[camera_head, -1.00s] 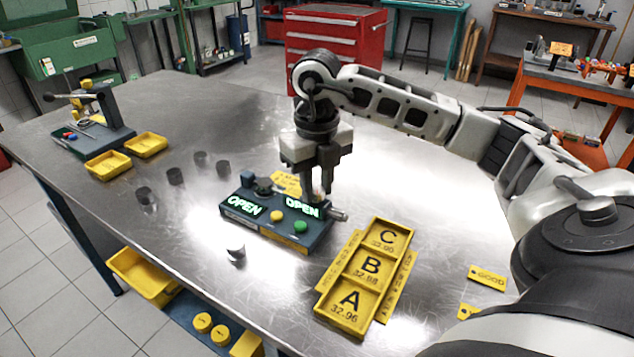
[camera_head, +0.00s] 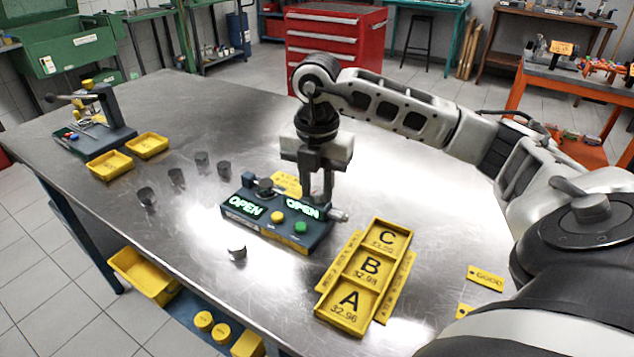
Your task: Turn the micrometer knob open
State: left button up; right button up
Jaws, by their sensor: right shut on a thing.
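The micrometer station (camera_head: 268,230) is a dark blue-grey block on the metal table, with two green displays that both read OPEN. It has a yellow button and a green button on its front. The micrometer knob (camera_head: 338,215) sticks out at its right end. My right gripper (camera_head: 322,196) points down over the right part of the station, beside the right display. Its fingers are close together and shut on the micrometer near the knob; they hide part of it. My left gripper is not in view.
A yellow tray (camera_head: 349,311) marked A, B and C stands to the right of the station. Several dark cylinders (camera_head: 177,177) stand to the left, and one (camera_head: 237,253) in front. Two yellow bins (camera_head: 110,165) and another fixture (camera_head: 95,135) are at the far left.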

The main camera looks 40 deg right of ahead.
jog(key=shift+r+m, duration=0.1)
jog(key=shift+m, duration=1.2)
jog(key=o, duration=1)
